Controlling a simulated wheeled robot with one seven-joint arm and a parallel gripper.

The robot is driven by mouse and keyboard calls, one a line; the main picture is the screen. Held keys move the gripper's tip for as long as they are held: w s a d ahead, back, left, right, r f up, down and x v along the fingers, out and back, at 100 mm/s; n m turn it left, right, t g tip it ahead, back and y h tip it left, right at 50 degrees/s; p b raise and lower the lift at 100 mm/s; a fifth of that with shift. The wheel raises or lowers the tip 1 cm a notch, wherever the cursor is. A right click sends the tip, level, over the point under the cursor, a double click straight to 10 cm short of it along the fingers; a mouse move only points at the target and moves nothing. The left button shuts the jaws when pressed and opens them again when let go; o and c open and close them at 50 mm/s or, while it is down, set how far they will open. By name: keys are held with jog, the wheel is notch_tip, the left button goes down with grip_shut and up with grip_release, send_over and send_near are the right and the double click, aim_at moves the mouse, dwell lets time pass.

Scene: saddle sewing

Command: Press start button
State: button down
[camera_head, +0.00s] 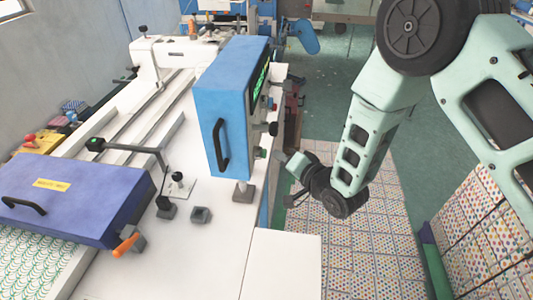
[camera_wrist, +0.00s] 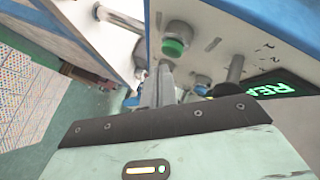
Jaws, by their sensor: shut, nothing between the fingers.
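The blue control box (camera_head: 222,105) stands on the white machine table, its button face turned right toward my arm. A green button (camera_head: 262,153) sits low on that face, and a green button in a grey collar also shows in the wrist view (camera_wrist: 173,47). My gripper (camera_head: 284,160) is shut and empty, just right of the box face. In the wrist view its fingertips (camera_wrist: 164,70) lie just below the green button in the picture; I cannot tell whether they touch it. No label marking the start button is readable.
A black knob (camera_head: 271,129) and a red button (camera_head: 271,103) are higher on the face. A lit green display (camera_wrist: 280,89) shows partial letters. A purple-blue machine cover (camera_head: 75,198) lies left. Tiled floor (camera_head: 345,255) is open below my arm.

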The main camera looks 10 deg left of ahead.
jog(key=shift+a, duration=0.2)
dwell(0.3)
jog(key=shift+a+b, duration=0.25)
jog(key=shift+b, duration=0.05)
